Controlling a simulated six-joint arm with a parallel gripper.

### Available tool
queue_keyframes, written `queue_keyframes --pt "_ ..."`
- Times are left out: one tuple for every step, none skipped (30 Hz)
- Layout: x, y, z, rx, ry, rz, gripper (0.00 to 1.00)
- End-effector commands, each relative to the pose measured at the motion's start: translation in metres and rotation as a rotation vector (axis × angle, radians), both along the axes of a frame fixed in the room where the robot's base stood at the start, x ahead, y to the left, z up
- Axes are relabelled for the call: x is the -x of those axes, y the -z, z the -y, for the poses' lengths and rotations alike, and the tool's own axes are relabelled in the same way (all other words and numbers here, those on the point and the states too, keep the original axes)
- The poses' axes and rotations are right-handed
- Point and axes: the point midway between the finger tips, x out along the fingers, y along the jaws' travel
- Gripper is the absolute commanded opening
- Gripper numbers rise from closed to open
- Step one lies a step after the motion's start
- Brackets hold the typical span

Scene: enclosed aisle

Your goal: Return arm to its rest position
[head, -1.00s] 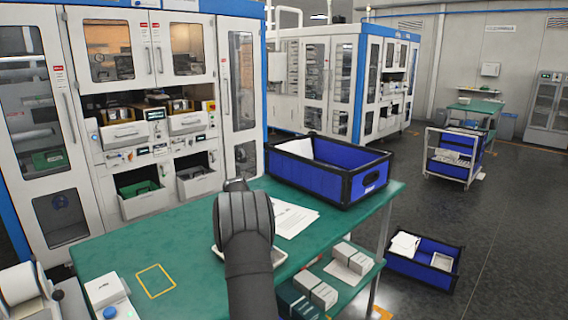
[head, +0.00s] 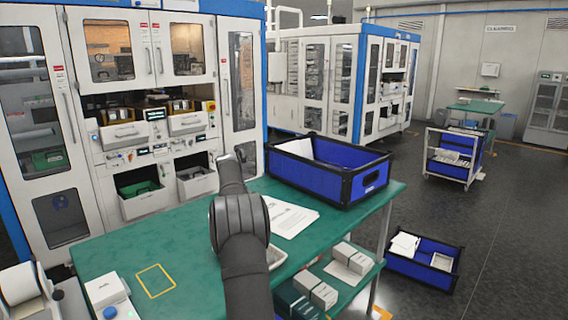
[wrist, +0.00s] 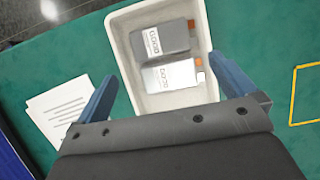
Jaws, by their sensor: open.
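In the tray lie a dark grey labelled box (wrist: 160,40) and a lighter silver labelled box (wrist: 168,76), side by side. In the head view my dark arm rises over the table (head: 110,255) and hides most of the tray (head: 275,257). The gripper's fingers cannot be made out there.
A blue crate (head: 345,185) with black edges stands at the table's back right. Papers (head: 290,215) lie beside the tray. A yellow outlined square (head: 155,281) marks the bare left part. A white machine (head: 125,210) stands behind the table. A second crate (head: 425,275) is on the floor.

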Motion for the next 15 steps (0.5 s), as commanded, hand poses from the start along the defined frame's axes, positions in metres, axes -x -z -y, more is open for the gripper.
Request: queue_keyframes --pt "0.003 0.007 0.003 0.000 0.001 -0.003 1.00" --pt "0.004 0.012 0.004 0.001 0.000 -0.002 1.00" --pt "0.006 0.017 0.006 0.000 0.001 -0.003 1.00" --pt "0.007 0.022 0.007 0.000 0.000 -0.001 1.00" --pt "0.008 0.027 0.009 0.000 0.001 -0.003 1.00" --pt "0.010 0.033 0.011 0.000 0.001 -0.003 1.00" --pt "0.012 0.038 0.012 0.000 0.001 -0.003 1.00" --pt "0.013 0.044 0.014 0.000 0.002 -0.002 1.00" --pt "0.015 0.051 0.016 0.001 0.002 -0.003 1.00" --pt "0.017 0.056 0.017 0.000 0.002 -0.002 1.00" --pt "0.019 0.062 0.019 0.001 0.002 -0.003 1.00" --pt "0.021 0.069 0.021 0.000 0.002 -0.002 1.00" --pt "0.023 0.075 0.023 0.001 0.002 -0.003 1.00" --pt "0.024 0.080 0.024 0.000 0.002 -0.002 1.00" --pt "0.026 0.088 0.026 0.001 0.001 -0.003 1.00"
